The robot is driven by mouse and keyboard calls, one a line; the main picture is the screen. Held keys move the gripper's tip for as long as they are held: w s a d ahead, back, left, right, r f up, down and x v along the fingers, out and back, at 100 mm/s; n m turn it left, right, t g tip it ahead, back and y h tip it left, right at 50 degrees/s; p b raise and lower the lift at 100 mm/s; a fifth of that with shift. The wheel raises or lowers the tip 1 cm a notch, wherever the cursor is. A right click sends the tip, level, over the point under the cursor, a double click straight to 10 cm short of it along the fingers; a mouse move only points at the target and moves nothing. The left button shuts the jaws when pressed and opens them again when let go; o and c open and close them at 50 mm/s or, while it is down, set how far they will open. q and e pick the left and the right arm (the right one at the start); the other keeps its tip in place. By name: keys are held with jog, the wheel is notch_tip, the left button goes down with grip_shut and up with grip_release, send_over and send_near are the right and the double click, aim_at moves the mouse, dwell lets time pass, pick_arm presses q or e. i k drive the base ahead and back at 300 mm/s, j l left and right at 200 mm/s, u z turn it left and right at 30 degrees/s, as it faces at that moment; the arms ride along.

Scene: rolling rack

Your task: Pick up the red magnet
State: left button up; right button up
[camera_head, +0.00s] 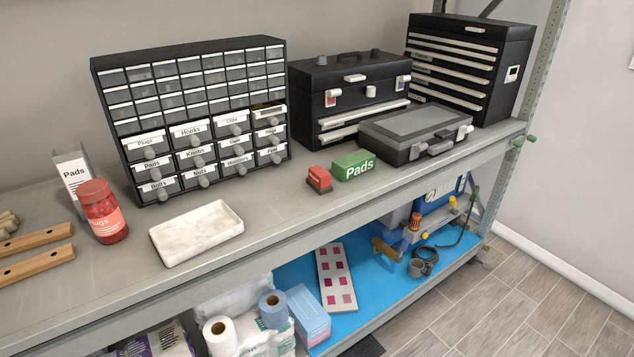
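A small red block-shaped thing (319,179), which looks like the red magnet, sits on the grey upper shelf. It has a dark lower part and stands just left of a green box labelled Pads (354,165), with a narrow gap or none between them. The black drawer cabinet (112,133) is behind it to the left. Neither of my grippers shows in the head view.
A white tray (197,233) and a red jar (102,211) stand to the left on the upper shelf (282,212). A flat black case (415,133) and toolboxes are to the right. The shelf in front of the red block is clear.

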aim_at(318, 178)
jog(key=i+l+u, duration=0.15)
jog(key=u, duration=0.2)
jog(key=i+l+u, duration=0.5)
jog(key=u, duration=0.15)
jog(key=i, duration=0.1)
